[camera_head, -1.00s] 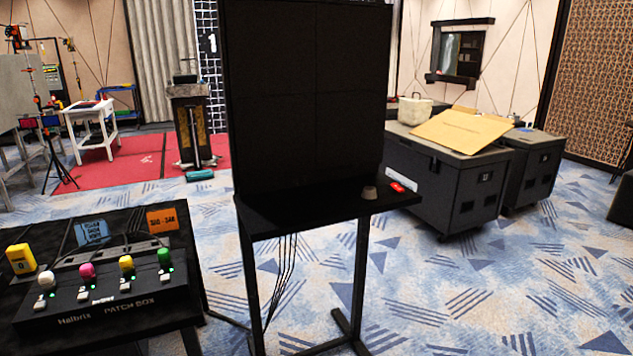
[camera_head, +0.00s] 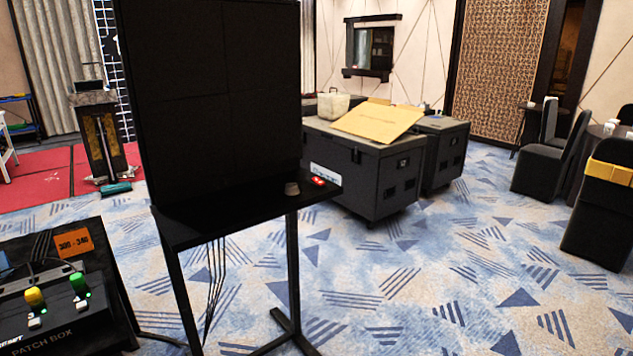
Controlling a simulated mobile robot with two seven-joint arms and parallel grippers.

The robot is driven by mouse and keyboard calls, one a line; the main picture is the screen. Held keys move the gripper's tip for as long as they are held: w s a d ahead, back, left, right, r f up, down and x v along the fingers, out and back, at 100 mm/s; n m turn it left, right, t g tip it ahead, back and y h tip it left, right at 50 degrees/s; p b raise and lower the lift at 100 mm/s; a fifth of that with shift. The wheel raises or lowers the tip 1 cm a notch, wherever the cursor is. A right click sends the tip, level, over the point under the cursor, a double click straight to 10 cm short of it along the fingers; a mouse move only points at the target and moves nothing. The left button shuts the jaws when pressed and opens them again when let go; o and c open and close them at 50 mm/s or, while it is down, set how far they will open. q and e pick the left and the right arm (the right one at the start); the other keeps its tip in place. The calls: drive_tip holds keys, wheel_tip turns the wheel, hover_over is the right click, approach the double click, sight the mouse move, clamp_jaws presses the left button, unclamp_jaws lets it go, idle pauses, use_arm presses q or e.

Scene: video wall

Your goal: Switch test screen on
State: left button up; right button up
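A tall black screen (camera_head: 220,90) stands on a black stand in the middle left of the view. Its face is dark. A narrow black shelf (camera_head: 215,222) sits under it, with a small grey knob-like object (camera_head: 292,188) and a small red object (camera_head: 318,181) near its right end. A black patch box (camera_head: 70,320) is at the lower left, partly cut off, with a yellow plug (camera_head: 35,296) and a green plug (camera_head: 77,283) and small green lights. Neither of my grippers is in view.
Black flight cases (camera_head: 365,165) with a cardboard sheet (camera_head: 378,120) stand behind the screen. Dark chairs (camera_head: 598,215) and a table are at the right. A lectern (camera_head: 100,135) is at the back left. The patterned carpet (camera_head: 430,270) in the front right is clear.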

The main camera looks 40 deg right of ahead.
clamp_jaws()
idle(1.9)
